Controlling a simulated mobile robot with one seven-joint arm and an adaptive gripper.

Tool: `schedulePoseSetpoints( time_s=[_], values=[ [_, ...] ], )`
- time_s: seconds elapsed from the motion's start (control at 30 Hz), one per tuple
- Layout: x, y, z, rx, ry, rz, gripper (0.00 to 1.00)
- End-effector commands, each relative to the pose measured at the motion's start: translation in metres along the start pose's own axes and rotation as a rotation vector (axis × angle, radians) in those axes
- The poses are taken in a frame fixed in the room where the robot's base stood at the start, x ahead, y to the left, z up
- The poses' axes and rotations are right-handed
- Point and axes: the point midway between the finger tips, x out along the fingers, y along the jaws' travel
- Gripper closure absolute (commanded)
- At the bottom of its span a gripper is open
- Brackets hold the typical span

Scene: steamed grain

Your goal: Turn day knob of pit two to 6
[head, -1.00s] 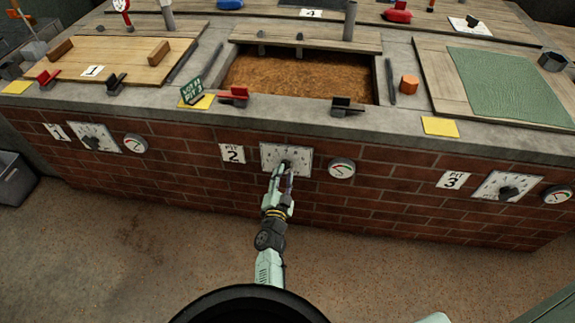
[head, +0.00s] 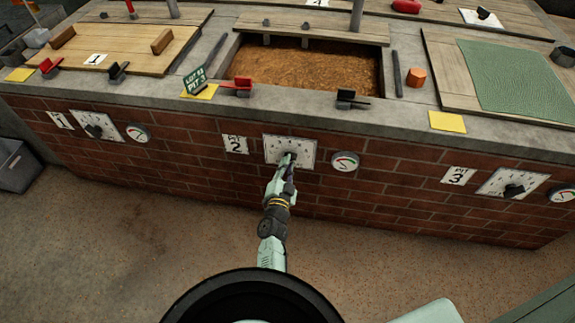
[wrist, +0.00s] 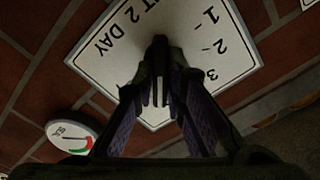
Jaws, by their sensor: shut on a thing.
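The pit two day plate (head: 276,143) is a white square on the brick wall, beside the sign for pit 2 (head: 235,144). Its small dark knob is mostly hidden behind my gripper (head: 288,160) in the head view. In the wrist view the plate (wrist: 105,62) appears rotated, with "2 DAY" and the numbers 1, 2 and 3 readable. The dark knob (wrist: 160,42) shows at its middle, between my fingertips (wrist: 160,72). My gripper is shut on the knob. The fingers hide part of the dial, and I cannot read the knob's pointer.
A round gauge (head: 344,161) sits just right of the plate; it also shows in the wrist view (wrist: 73,134). Similar knobs for pit 1 (head: 93,131) and pit 3 (head: 514,190) are farther along. The stone ledge (head: 300,113) runs above. The floor before the wall is clear.

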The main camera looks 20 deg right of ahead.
Motion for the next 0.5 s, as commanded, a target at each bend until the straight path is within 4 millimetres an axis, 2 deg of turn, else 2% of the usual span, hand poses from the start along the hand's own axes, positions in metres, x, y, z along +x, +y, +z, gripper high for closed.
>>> schedulePoseSetpoints(
  time_s=[0.27,0.5],
  values=[
    [0.0003,-0.0003,-0.0001,0.006,0.0,-0.001,1.0],
    [0.0003,0.0005,0.0008,0.215,-0.001,-0.002,1.0]
  ],
)
